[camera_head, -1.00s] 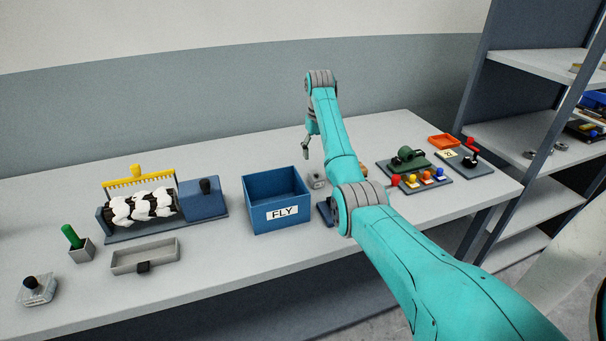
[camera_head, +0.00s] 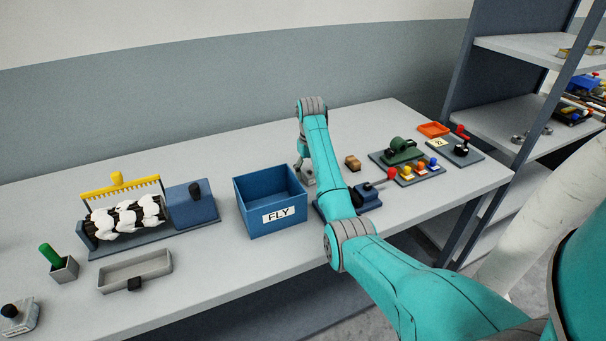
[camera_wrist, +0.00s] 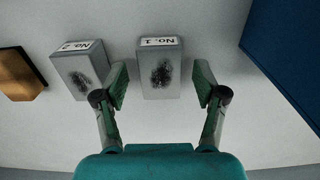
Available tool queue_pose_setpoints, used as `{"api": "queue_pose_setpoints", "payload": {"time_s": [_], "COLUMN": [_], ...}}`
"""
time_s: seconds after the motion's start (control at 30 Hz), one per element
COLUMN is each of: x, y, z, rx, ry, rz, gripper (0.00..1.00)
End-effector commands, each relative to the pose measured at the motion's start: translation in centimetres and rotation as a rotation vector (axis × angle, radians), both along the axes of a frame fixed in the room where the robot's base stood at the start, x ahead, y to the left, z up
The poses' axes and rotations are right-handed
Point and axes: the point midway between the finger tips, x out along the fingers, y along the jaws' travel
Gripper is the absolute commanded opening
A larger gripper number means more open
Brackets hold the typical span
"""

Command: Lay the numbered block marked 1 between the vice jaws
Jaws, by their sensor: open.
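The grey block marked No. 1 (camera_wrist: 160,82) stands on the table in the wrist view, its label at the top and a dark smudge on its face. My gripper (camera_wrist: 160,78) is open and empty, one finger on each side of this block with a gap to both. A similar block marked No. 2 (camera_wrist: 78,74) stands just left of it, outside the left finger. In the head view my gripper (camera_head: 304,160) is low beside the blue bin, partly hidden by my arm. The blue vice (camera_head: 368,195) with a red-knobbed handle is partly behind my arm; its jaws cannot be made out.
A wooden block (camera_head: 352,162) lies to the right. The table behind the bin is clear.

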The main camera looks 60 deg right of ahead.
Motion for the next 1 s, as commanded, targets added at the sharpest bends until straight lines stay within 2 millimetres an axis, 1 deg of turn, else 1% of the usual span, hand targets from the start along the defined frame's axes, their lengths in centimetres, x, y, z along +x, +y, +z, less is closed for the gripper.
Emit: {"api": "queue_pose_setpoints", "payload": {"time_s": [0.03,0.13,0.4,0.47,0.5,0.57,0.6,0.67,0.7,1.0], "x": [-0.4,-0.8,-0.88,-0.88,-0.88,-0.88,-0.88,-0.88,-0.88,-0.75], "y": [0.11,0.23,0.26,0.26,0.26,0.26,0.26,0.26,0.26,0.2], "z": [-0.45,-0.88,-0.96,-0.96,-0.96,-0.96,-0.96,-0.96,-0.96,-0.78], "rx": [0.0,0.0,0.0,0.0,0.0,0.0,0.0,0.0,0.0,-0.001], "ry": [0.0,0.0,0.0,0.0,0.0,0.0,0.0,0.0,0.0,-0.001], "rz": [-0.001,-0.001,0.0,0.0,0.0,0.0,0.0,0.0,0.0,0.0], "gripper": [0.71,0.71,0.71,0.56,0.46,0.31,0.21,0.06,0.0,0.0]}}
